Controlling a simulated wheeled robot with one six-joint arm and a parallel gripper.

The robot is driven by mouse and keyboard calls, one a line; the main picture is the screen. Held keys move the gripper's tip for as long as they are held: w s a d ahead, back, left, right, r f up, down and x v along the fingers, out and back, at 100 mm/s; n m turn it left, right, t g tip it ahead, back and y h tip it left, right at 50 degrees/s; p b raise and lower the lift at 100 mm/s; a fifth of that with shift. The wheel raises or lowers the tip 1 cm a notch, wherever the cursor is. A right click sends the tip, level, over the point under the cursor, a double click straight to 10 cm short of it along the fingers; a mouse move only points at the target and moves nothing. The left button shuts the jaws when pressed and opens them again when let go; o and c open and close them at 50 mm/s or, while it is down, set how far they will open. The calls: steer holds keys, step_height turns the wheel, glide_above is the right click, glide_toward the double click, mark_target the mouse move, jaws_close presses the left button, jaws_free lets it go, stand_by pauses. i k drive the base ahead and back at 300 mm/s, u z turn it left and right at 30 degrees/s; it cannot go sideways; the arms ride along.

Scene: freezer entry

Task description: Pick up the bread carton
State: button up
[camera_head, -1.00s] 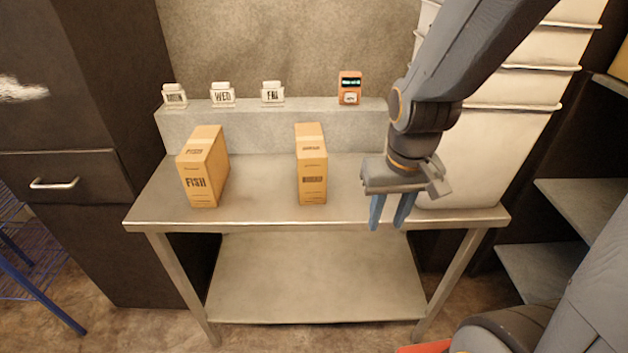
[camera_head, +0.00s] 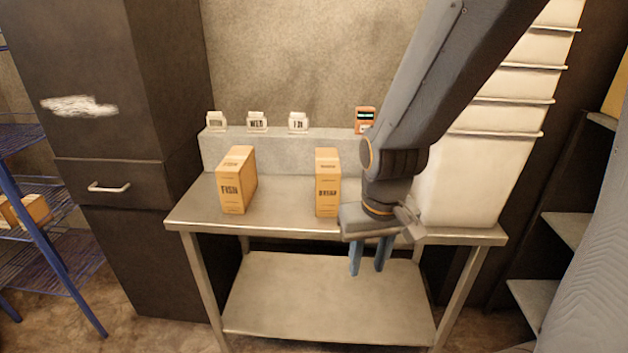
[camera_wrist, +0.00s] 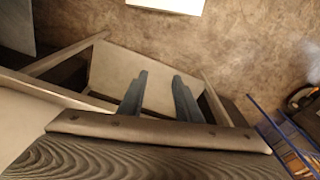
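The bread carton (camera_head: 327,184) is a tan box with dark lettering. It stands upright on the metal table (camera_head: 290,224), right of the fish carton (camera_head: 236,181). My gripper (camera_head: 369,268) hangs to the right of the bread carton and in front of the table's front edge, with its blue fingers pointing down. The fingers are apart with nothing between them and do not touch the carton. In the wrist view my gripper (camera_wrist: 160,92) also shows open and empty above the lower shelf and floor. The cartons do not show clearly in that view.
Day tags (camera_head: 257,122) and an orange device (camera_head: 365,118) stand on the raised ledge at the back. A white tiered unit (camera_head: 480,150) stands at the table's right. A dark cabinet (camera_head: 110,130) and blue rack (camera_head: 45,240) are at the left.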

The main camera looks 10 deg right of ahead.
mark_target(328, 171)
steer(key=u, duration=0.3)
steer(key=i, duration=0.4)
steer(key=z, duration=1.35)
steer(key=i, duration=0.3)
steer(key=u, duration=0.1)
